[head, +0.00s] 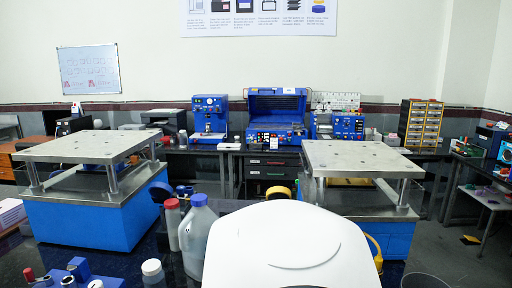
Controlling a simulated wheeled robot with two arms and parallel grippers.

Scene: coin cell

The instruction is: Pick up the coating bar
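I cannot pick out the coating bar in the head view. A blue machine with its lid raised (277,103) stands on the black bench along the back wall, and small parts on it are too small to tell apart. Neither of my grippers shows in the view. A large white rounded shape covers the bottom middle and hides what lies behind it.
Metal-topped blue presses stand at left (90,146) and right (360,158). A blue-capped jug (198,240) and a red-capped bottle (172,226) stand on the near dark surface. A drawer cabinet (420,122) is at back right. Grey floor is free at far right.

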